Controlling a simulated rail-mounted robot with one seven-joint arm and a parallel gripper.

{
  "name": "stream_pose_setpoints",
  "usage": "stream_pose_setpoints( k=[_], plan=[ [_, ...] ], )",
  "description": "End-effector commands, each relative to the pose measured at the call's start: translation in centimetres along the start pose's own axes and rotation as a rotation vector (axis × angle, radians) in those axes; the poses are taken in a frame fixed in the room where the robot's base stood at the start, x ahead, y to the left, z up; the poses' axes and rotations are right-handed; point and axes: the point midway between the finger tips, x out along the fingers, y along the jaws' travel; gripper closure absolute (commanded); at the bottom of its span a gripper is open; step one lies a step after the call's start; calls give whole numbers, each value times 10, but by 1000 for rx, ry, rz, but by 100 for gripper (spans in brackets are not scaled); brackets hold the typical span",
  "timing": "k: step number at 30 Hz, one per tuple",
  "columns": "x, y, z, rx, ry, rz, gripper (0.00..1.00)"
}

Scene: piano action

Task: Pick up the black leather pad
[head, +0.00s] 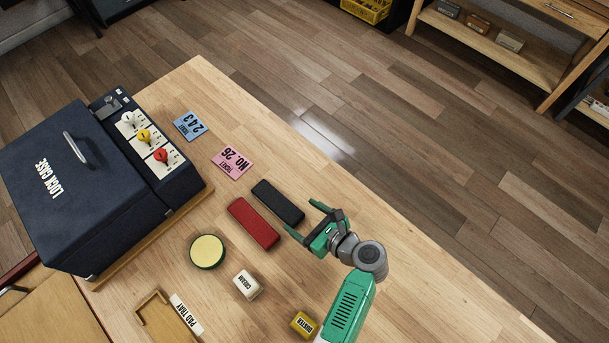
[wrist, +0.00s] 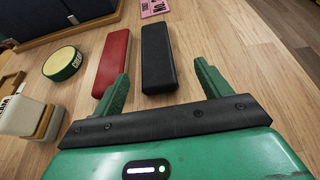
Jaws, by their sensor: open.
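The black leather pad (head: 278,202) lies flat on the wooden table, a long dark block beside the red pad (head: 254,223). In the wrist view the black pad (wrist: 158,58) lies ahead of my gripper, between the lines of its two fingers, with the red pad (wrist: 113,60) close on its left. My gripper (head: 305,222) is open and empty, near the black pad's near right end. In the wrist view its green fingers (wrist: 160,85) stand apart, the left one overlapping the red pad's near end in the picture. I cannot tell its exact height above the table.
A dark lock case (head: 75,190) stands at the left. Pink (head: 232,162) and blue (head: 190,126) tickets lie behind the pads. A round tin (head: 207,251), a cream block (head: 247,284), a yellow duster block (head: 303,323) and a pad tray (head: 152,318) are nearer. Table to the right is clear.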

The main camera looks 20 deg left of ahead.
Motion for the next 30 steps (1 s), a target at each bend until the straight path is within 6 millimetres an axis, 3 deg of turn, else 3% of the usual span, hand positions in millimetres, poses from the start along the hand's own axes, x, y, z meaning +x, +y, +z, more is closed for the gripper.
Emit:
stream_pose_setpoints(
  k=[5,14,22,30],
  plan=[
    [3,2,-2,14,-4,5,24],
    [30,1,-2,9,-2,2,24],
    [74,0,-4,8,-2,4,24],
    [79,-1,-1,9,-2,2,24]
  ],
)
